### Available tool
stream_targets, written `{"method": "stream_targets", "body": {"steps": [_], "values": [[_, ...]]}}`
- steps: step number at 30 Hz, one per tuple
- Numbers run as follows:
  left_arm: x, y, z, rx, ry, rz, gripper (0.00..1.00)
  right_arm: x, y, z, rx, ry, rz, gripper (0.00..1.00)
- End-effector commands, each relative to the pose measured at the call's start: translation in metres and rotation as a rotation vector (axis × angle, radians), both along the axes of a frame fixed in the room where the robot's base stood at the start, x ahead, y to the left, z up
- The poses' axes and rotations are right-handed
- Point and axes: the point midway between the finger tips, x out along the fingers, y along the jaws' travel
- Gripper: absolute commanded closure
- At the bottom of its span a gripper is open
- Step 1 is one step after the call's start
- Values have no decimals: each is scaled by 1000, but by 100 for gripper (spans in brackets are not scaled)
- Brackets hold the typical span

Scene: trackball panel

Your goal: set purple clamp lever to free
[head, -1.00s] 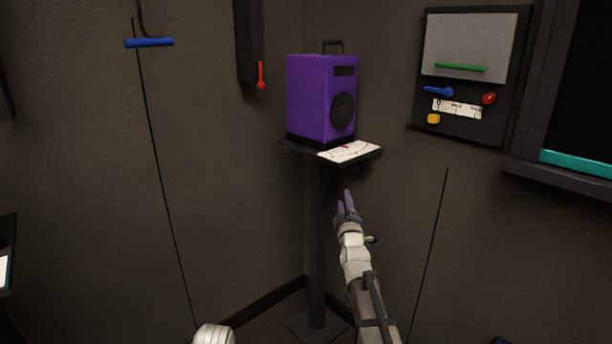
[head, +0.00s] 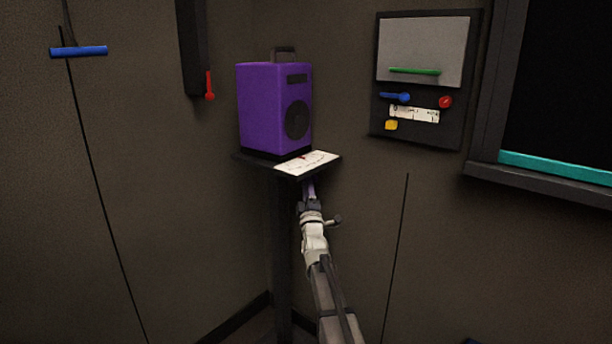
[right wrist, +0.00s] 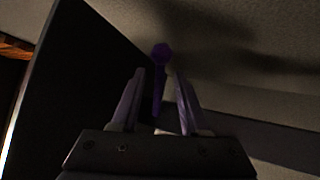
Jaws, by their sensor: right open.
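The purple clamp lever (right wrist: 160,52) shows in the right wrist view as a dark purple stem with a rounded knob, under the stand's shelf. My right gripper (right wrist: 159,82) is open, and in that view the stem lies between its two fingers; I cannot tell whether they touch it. In the head view my right gripper (head: 309,187) is just below the shelf's front edge, and I cannot make out the lever there. A white scale card (head: 308,163) with a red mark lies on the shelf. My left gripper is out of view.
A purple speaker-like box (head: 262,110) stands on the shelf (head: 255,161) of the dark stand. A wall panel (head: 385,130) with coloured knobs hangs to the right, beside a dark board with a teal strip (head: 555,167). A red lever (head: 210,88) and blue bar (head: 78,51) are left.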

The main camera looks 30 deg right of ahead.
Motion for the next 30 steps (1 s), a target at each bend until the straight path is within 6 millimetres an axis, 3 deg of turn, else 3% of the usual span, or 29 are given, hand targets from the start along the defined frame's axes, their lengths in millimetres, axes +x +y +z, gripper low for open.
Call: {"method": "stream_targets", "body": {"steps": [4,14,25,30], "values": [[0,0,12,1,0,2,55,19,-8,12,0,0,0,55],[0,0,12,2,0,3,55,22,-9,12,0,0,0,56],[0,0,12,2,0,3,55,21,-8,12,1,0,0,98],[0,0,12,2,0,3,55,21,-8,12,1,1,1,100]]}}
